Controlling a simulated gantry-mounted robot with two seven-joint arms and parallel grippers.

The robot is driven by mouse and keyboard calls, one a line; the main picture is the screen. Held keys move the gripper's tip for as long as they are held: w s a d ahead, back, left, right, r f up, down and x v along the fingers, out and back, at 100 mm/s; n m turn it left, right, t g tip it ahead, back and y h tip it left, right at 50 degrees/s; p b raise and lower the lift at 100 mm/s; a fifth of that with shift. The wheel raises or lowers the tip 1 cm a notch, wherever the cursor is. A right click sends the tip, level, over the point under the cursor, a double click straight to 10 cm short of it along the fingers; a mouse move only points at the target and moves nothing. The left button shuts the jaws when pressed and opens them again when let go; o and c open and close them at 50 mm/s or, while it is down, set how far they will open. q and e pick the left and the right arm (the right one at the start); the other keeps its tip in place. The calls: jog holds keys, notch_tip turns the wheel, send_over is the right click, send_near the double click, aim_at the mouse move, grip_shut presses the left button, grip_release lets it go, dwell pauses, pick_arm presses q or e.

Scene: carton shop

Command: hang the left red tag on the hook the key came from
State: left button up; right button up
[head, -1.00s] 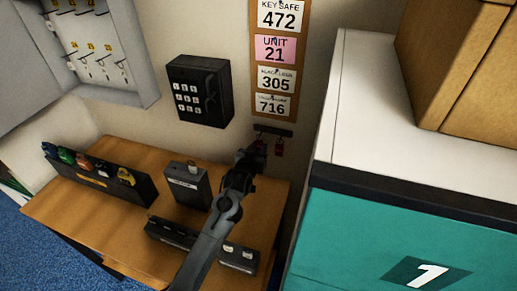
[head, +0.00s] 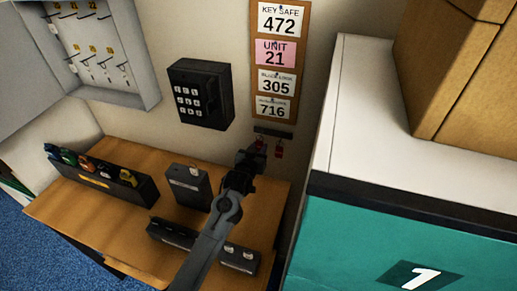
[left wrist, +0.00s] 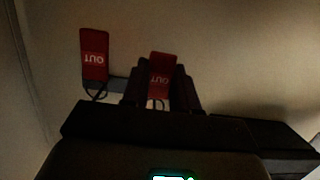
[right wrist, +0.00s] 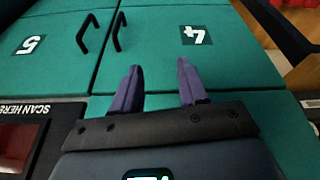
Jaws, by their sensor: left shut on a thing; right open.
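Two red tags marked OUT hang side by side on a small dark rail (head: 272,132) on the wall below the number cards. My left gripper (left wrist: 160,85) is at this rail, shut on the left red tag (left wrist: 160,72), which lies between its fingers. The right red tag (head: 279,150) hangs free just beside it and also shows in the left wrist view (left wrist: 94,56). The open key cabinet (head: 105,45) at upper left has rows of hooks with yellow number labels; the numbers are too small to read surely. My right gripper (right wrist: 160,88) is open and empty before green lockers.
A black keypad box (head: 200,93) is on the wall between cabinet and tags. The wooden desk (head: 95,215) holds a black tray of coloured items (head: 100,178), a grey box (head: 188,187) and a dark strip (head: 238,258). A teal locker (head: 400,240) stands close on the right.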

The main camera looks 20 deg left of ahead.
pick_arm(q)
jog(key=s+p, duration=0.7)
jog(key=s, duration=0.1)
jog(key=shift+s, duration=0.25)
dwell(0.9)
jog(key=shift+s+d, duration=0.1)
